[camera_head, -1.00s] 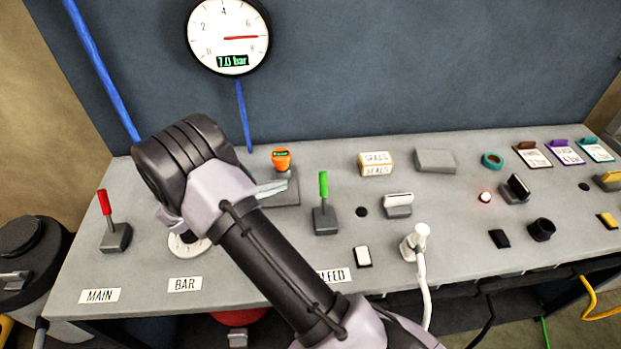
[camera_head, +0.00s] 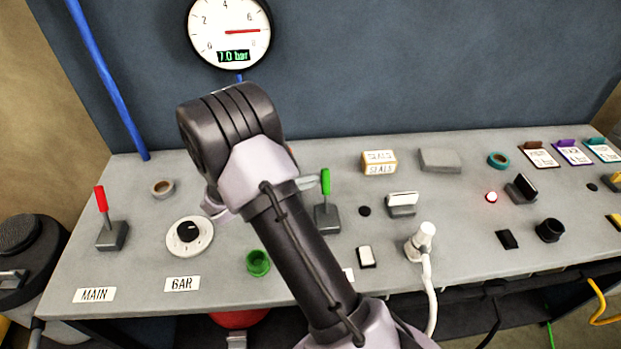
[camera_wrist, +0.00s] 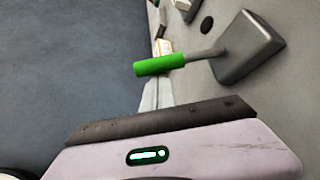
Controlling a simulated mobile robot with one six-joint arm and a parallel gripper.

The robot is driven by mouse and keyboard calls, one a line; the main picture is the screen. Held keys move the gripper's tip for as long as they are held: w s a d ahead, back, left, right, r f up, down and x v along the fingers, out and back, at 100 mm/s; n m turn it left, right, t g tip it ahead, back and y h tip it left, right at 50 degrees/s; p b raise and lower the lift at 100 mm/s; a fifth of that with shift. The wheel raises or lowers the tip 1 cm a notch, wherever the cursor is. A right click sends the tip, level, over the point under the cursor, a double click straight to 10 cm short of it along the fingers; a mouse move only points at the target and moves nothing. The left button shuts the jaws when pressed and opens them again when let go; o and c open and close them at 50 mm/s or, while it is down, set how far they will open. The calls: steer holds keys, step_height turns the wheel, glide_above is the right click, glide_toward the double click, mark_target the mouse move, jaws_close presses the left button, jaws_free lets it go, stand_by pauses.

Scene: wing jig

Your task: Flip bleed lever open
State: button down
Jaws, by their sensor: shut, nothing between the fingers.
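The bleed lever (camera_head: 326,186) has a green handle on a grey block and stands upright right of my arm. The BLEED label (camera_head: 348,274) is mostly hidden behind my arm. My gripper (camera_head: 308,182) is shut and empty, its fingertips close to the left side of the green handle. In the wrist view the bleed lever (camera_wrist: 160,65) crosses just past the tips of my gripper (camera_wrist: 157,90). I cannot tell whether they touch.
The red MAIN lever (camera_head: 102,200) stands upright at the left, near the BAR dial (camera_head: 190,236) and a green cup (camera_head: 258,262). A white switch (camera_head: 402,202) and white plug (camera_head: 421,241) stand right of the bleed lever. The gauge (camera_head: 229,32) reads 7.0 bar.

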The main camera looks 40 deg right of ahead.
steer(key=shift+s, duration=0.1)
stand_by(0.3)
steer(key=s+m+h+b, duration=0.1)
steer(key=s+a+r+m+b, duration=0.1)
steer(key=b, duration=0.1)
steer(key=s+a+m+h+b, duration=0.1)
steer(key=b, duration=0.1)
steer(key=shift+s+a+r+m+t+h, duration=0.2)
steer(key=shift+m+t+h, duration=0.1)
steer(key=shift+m, duration=0.1)
steer(key=s+m+b, duration=0.1)
steer(key=s+a+m+h+b, duration=0.1)
steer(key=s+m+h, duration=0.1)
steer(key=shift+s+a+r+m+b, duration=0.1)
steer(key=shift+a+r+m+b, duration=0.1)
steer(key=shift+a+m+b, duration=0.2)
steer(key=shift+s+a+f, duration=0.1)
steer(key=shift+s+a, duration=0.35)
steer(key=shift+s, duration=0.25)
steer(key=shift+s+a+f, duration=0.2)
steer(key=shift+s+f, duration=0.05)
steer(key=shift+s, duration=0.15)
steer(key=shift+s+f, duration=0.1)
